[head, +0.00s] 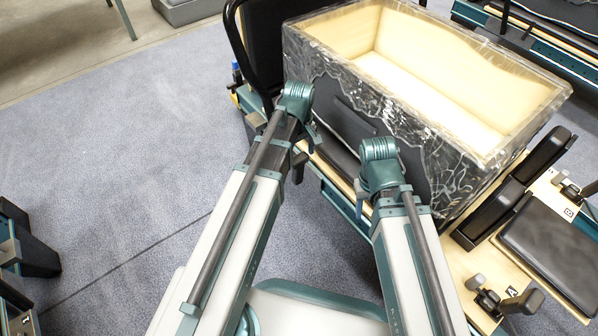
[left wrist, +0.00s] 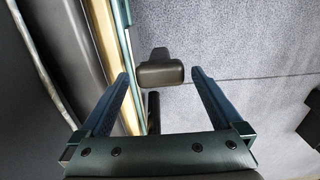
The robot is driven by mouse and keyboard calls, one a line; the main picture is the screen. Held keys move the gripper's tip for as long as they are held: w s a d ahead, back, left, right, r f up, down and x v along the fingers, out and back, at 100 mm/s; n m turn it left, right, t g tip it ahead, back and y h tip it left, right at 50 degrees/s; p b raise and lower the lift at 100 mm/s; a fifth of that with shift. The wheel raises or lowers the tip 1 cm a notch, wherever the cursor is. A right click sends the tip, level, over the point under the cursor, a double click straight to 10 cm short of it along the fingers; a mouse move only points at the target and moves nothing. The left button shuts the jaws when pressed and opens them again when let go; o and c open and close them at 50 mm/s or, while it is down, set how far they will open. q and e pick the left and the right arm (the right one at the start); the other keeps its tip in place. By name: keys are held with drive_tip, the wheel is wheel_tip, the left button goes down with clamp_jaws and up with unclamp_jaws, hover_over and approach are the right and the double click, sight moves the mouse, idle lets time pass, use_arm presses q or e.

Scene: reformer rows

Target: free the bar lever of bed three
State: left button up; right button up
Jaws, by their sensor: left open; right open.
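The nearest reformer bed has a wooden and teal frame (head: 335,190) and a black curved bar (head: 238,45) at its far left end. I cannot tell its number. In the left wrist view, a dark grey block-shaped handle (left wrist: 160,75), possibly the bar lever, stands out beside the bed's pale wooden rail (left wrist: 131,85). My left gripper (head: 306,150) is by the bed's near side. In its wrist view it is open, fingers on either side of the handle with gaps showing. My right gripper (head: 362,200) is open further right along the same side; its fingers are partly hidden.
A large open box (head: 440,140) with a dark marbled outside and pale inside sits on the bed. Another bed with a black pad (head: 552,245) and labelled wood stands at right. Grey carpet (head: 110,160) is clear at left; dark equipment (head: 30,250) stands at the left edge.

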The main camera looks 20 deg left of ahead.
sight(298, 171)
use_arm(q)
wheel_tip(298, 171, down, 5)
drive_tip(key=b, duration=0.4)
drive_tip(key=shift+f, duration=0.15)
clamp_jaws()
